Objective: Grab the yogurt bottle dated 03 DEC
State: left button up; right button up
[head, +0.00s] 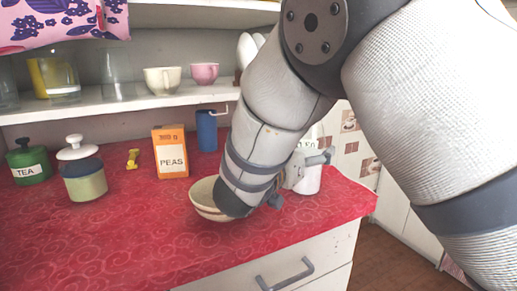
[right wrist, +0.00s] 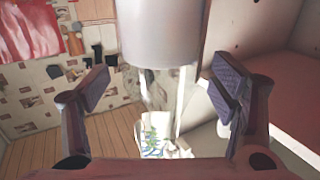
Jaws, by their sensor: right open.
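A white bottle-like container (head: 309,181) stands at the right end of the red counter, partly hidden behind my right arm. Part of its lettering shows near the top, but I cannot read a date on it. My right gripper (head: 312,160) is open beside this container, mostly hidden by my own wrist. In the right wrist view, the open fingers (right wrist: 158,88) are spread wide, with a pale cylinder (right wrist: 160,35) in the gap between them at the top. I cannot tell whether either finger touches it. My left gripper is not in view.
A cream bowl (head: 203,199) sits just left of my right wrist. A PEAS box (head: 171,155), blue mug (head: 207,131), lidded jar (head: 85,183), green TEA tin (head: 28,165) and small yellow object (head: 133,158) stand farther left. The red counter's (head: 110,240) front left is clear.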

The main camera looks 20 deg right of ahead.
jog(key=shift+x, duration=1.2)
jog(key=c, duration=1.6)
grip_shut()
jog(key=shift+r, duration=0.1)
